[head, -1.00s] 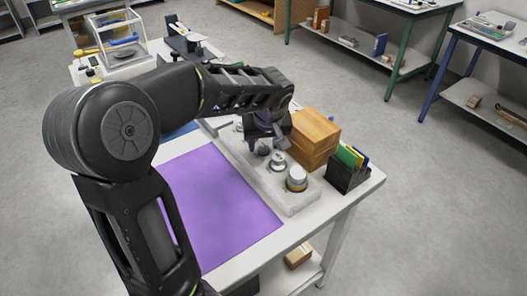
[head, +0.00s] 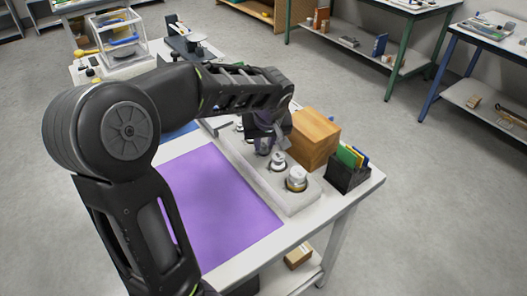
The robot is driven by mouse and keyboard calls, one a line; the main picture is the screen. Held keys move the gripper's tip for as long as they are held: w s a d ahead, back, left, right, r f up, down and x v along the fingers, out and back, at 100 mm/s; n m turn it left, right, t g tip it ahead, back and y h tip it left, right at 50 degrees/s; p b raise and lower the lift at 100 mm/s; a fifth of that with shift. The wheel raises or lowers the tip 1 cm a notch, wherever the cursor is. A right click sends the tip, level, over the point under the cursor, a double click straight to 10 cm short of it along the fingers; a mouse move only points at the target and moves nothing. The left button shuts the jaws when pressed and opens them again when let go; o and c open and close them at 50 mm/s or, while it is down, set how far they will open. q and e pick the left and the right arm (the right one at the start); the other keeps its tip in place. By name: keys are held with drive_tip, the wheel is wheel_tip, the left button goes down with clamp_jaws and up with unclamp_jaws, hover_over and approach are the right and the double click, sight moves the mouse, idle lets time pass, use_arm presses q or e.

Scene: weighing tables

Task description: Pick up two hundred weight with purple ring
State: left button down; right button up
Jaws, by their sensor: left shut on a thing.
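My left gripper (head: 264,147) is over the pale weight tray (head: 294,204) on the white table, pointing down at a weight position in the tray's middle. It is shut on a small weight that is mostly hidden by the fingers, so its ring colour cannot be told. A silver weight (head: 278,160) stands in the tray just beside the gripper. A larger silver weight (head: 297,178) with a yellowish band stands at the near end. My right gripper does not show.
A purple mat (head: 215,205) lies left of the tray. A wooden box (head: 315,138) and a black holder with coloured cards (head: 349,173) stand to the right. A glass-cased balance (head: 117,40) and another scale (head: 186,42) are at the back.

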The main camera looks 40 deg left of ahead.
sight(264, 146)
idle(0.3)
use_arm(q)
wheel_tip(264, 146, up, 10)
idle(0.5)
idle(0.5)
